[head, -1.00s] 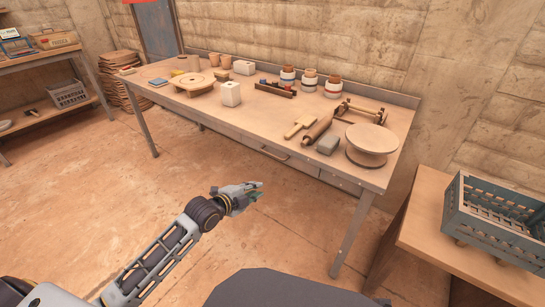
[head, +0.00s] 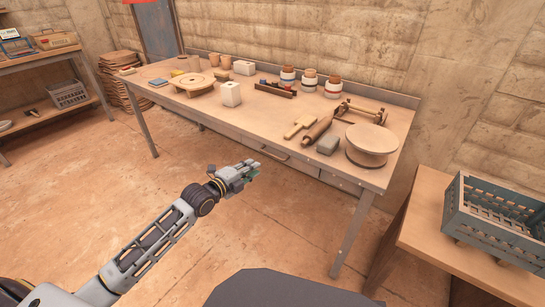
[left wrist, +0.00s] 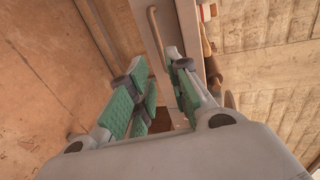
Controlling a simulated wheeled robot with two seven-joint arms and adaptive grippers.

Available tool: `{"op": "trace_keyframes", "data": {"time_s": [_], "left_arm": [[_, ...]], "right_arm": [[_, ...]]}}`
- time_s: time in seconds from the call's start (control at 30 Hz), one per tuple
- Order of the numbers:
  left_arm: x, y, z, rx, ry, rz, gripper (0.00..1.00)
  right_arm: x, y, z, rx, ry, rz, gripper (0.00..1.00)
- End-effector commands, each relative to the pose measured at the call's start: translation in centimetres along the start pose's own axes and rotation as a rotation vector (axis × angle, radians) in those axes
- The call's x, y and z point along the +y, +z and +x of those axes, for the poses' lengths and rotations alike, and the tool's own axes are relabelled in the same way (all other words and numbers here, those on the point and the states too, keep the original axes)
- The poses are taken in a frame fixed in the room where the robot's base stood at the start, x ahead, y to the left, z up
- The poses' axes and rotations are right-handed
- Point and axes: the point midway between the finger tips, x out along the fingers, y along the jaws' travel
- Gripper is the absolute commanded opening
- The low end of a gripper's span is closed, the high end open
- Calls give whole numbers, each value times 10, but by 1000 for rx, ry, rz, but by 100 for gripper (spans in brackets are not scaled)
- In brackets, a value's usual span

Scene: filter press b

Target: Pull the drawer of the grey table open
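The grey table (head: 215,118) stands against the wall, with its drawer (head: 292,163) in the front apron. The drawer front looks flush with the apron, so it appears closed. Its bar handle (head: 273,154) is on the drawer front, and it also shows as a thin curved bar in the left wrist view (left wrist: 155,32). My left gripper (head: 253,167) is in front of the table, a little left of and below the handle, apart from it. In the left wrist view its green-padded fingers (left wrist: 160,66) are spread with nothing between them. My right gripper is not in view.
A wooden bench with a blue-grey crate (head: 495,225) stands at the right. The floor before the table is clear.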

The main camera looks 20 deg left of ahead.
Motion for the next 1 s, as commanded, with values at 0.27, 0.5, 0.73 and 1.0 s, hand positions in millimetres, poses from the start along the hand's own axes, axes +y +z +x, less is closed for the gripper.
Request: {"op": "trace_keyframes", "data": {"time_s": [0.27,0.5,0.73,1.0], "left_arm": [[0,1,14,-1,-1,-1,19],[1,0,31,-1,-1,-1,19],[1,0,49,-1,0,-2,19],[1,0,70,-1,-1,-3,19]], "right_arm": [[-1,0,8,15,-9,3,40],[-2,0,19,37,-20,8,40],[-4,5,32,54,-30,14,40],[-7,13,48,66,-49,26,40]]}}
